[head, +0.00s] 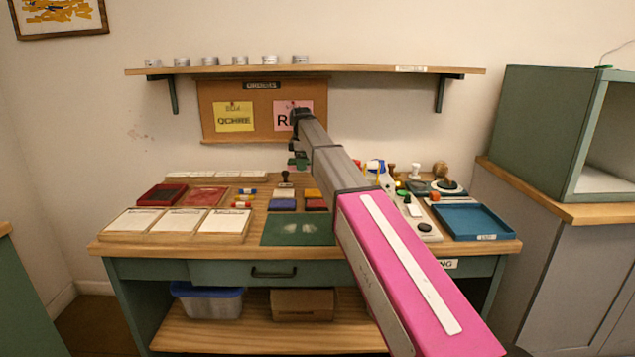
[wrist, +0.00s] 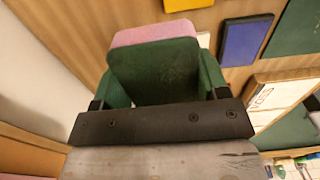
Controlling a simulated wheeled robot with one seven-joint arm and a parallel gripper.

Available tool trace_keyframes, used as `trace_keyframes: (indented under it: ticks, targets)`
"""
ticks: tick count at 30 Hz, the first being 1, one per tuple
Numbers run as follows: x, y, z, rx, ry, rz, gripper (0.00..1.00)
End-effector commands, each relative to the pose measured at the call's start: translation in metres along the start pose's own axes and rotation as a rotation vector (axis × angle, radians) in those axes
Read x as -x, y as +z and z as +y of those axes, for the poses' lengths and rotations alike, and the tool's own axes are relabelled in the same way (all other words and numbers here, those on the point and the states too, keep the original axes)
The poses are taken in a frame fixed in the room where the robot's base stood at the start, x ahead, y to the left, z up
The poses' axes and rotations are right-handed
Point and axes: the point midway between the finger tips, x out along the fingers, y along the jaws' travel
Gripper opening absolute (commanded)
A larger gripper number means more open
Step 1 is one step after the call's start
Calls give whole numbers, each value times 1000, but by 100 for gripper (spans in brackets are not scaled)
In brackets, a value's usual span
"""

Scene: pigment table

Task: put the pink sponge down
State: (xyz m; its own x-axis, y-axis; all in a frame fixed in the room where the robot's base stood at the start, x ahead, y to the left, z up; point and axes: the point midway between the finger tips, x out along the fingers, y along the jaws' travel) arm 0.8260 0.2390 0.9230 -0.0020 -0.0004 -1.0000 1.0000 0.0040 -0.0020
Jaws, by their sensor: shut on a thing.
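My gripper (wrist: 165,85) is shut on the pink sponge (wrist: 153,62), which shows a broad dark green face and a pink far edge in the wrist view. The green fingers grip it on both sides. In the head view the gripper hangs near the back of the table (head: 150,246), below the orders board, partly covered by my arm; the sponge is too small there to tell apart. In the wrist view a yellow block (wrist: 187,4) and a blue block (wrist: 243,40) lie beyond the sponge on the wood. What is directly under the sponge is hidden.
A green mat (head: 290,230) lies at the table's front middle, with coloured blocks behind it. White cards (head: 182,221) and red trays (head: 162,194) are at left. A blue tray (head: 470,221) and several stamps are at right. A shelf (head: 310,70) runs above.

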Motion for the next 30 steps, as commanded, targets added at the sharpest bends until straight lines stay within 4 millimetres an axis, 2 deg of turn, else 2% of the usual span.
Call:
trace_keyframes:
  ticks: [1,6,13,20,30]
  targets:
    - [-7,8,10,-3,-1,0,42]
    - [-27,32,34,-3,-1,0,42]
    - [-50,59,60,-1,-1,0,42]
    - [-59,66,66,0,0,0,42]
    - [-96,66,66,0,0,0,42]
